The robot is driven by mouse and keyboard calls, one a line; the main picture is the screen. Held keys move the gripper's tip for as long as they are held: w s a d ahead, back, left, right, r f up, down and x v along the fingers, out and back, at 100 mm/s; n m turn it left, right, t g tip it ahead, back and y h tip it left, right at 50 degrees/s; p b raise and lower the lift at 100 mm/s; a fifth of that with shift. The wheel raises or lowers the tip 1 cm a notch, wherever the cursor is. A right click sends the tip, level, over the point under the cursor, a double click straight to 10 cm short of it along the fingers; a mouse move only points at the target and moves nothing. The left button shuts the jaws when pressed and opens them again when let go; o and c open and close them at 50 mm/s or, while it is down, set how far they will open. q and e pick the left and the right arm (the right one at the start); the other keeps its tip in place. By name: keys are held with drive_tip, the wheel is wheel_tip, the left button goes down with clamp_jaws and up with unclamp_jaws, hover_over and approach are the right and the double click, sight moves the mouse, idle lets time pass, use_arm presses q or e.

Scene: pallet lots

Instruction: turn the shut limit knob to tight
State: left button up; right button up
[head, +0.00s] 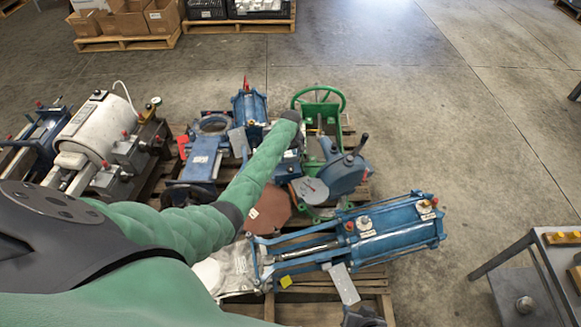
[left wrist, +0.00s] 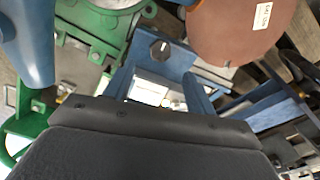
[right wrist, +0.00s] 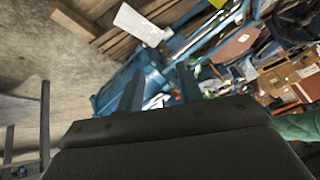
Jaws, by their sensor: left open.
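In the left wrist view a dark knob (left wrist: 160,50) with a pale mark sits on a blue bracket, just beyond my left gripper (left wrist: 158,76). The left fingers are apart with nothing held; a white label (left wrist: 148,91) shows between them. I cannot read which knob this is. In the head view my green left arm hides that gripper. Two pale knobs with small white labels (head: 364,223) (head: 425,207) sit on a blue cylinder actuator (head: 395,228); their words are unreadable. My right gripper (right wrist: 160,70) is open and empty, facing blue equipment.
A green handwheel (head: 319,98) and a blue lever housing (head: 343,174) stand by the left arm. A metal table (head: 535,245) is at right.

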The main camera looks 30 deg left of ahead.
sight(291, 167)
use_arm(q)
wheel_tip(291, 167, down, 8)
drive_tip(key=shift+r+b, duration=0.2)
drive_tip(key=shift+b, duration=0.2)
use_arm(e)
wheel_tip(291, 167, down, 4)
drive_tip(key=shift+r, duration=0.2)
drive_tip(key=shift+a, duration=0.1)
use_arm(q)
drive_tip(key=c, duration=1)
drive_tip(key=shift+o, duration=0.2)
use_arm(e)
drive_tip(key=shift+s+r, duration=0.1)
